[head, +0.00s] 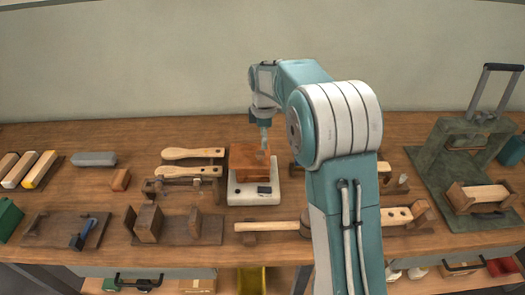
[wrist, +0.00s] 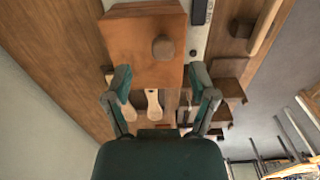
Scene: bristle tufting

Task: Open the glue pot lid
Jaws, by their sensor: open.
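The glue pot is a copper-brown box (head: 246,162) on a white base (head: 253,197) near the middle of the bench. In the wrist view its brown lid (wrist: 135,45) faces me, with a round dark knob (wrist: 163,48) on it. The lid looks shut. My gripper (head: 265,148) points down over the right part of the pot in the head view. In the wrist view my gripper (wrist: 161,76) is open and empty, with one finger on each side. The knob lies beyond the fingertips, roughly midway between them. Whether a fingertip touches the lid I cannot tell.
Wooden-handled paddles (head: 192,153) lie left of the pot. A wooden clamp (head: 180,188) stands just left of the white base. A wooden mallet-like tool (head: 270,226) lies in front. A green press (head: 470,150) stands at right. My arm hides part of the bench.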

